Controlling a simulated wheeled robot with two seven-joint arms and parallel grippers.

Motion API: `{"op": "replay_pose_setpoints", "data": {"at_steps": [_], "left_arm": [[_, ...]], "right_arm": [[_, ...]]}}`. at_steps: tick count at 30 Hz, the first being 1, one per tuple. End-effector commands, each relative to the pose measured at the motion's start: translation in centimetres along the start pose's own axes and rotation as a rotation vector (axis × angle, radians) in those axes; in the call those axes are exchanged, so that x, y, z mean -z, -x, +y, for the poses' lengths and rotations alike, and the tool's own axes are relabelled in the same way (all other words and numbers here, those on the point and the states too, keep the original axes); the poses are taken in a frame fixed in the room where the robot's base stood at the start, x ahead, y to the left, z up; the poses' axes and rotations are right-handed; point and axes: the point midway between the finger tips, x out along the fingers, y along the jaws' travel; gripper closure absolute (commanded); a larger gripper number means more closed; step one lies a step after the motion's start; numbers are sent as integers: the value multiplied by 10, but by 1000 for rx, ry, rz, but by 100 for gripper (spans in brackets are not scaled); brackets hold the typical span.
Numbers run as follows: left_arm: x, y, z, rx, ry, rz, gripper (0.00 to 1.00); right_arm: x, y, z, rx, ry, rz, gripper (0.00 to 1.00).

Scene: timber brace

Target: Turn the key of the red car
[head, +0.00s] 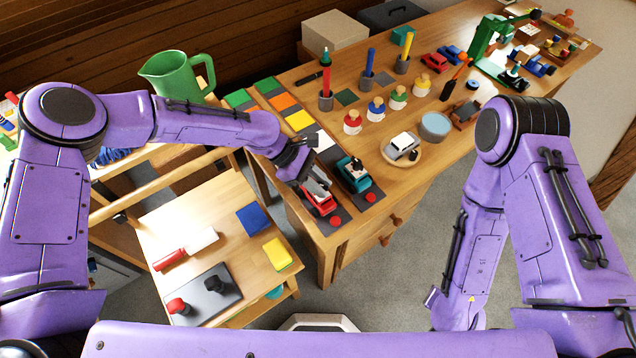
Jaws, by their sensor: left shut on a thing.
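A red toy car (320,203) with a white and grey upper part stands on a dark strip at the near left end of the wooden workbench. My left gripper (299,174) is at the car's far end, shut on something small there. The fingers hide what they hold; from its place it appears to be the car's key. A teal toy car (354,175) stands on a parallel strip just to the right. A red button (336,221) lies at the near end of the red car's strip. My right gripper is out of view.
A white car on a round wooden plate (401,158) and a blue-grey bowl (435,126) stand to the right. Several peg figures and coloured posts are behind. A green jug (178,75) stands at the left. A lower wooden table (190,220) holds blocks.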

Motion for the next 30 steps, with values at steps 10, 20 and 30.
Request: {"op": "replay_pose_setpoints", "data": {"at_steps": [10,20,30], "left_arm": [[1,-3,0,236,-236,3,100],[1,-4,-1,449,-446,2,100],[1,-4,-2,603,-595,-1,100]], "right_arm": [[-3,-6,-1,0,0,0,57],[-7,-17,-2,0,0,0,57],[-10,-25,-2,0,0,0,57]]}}
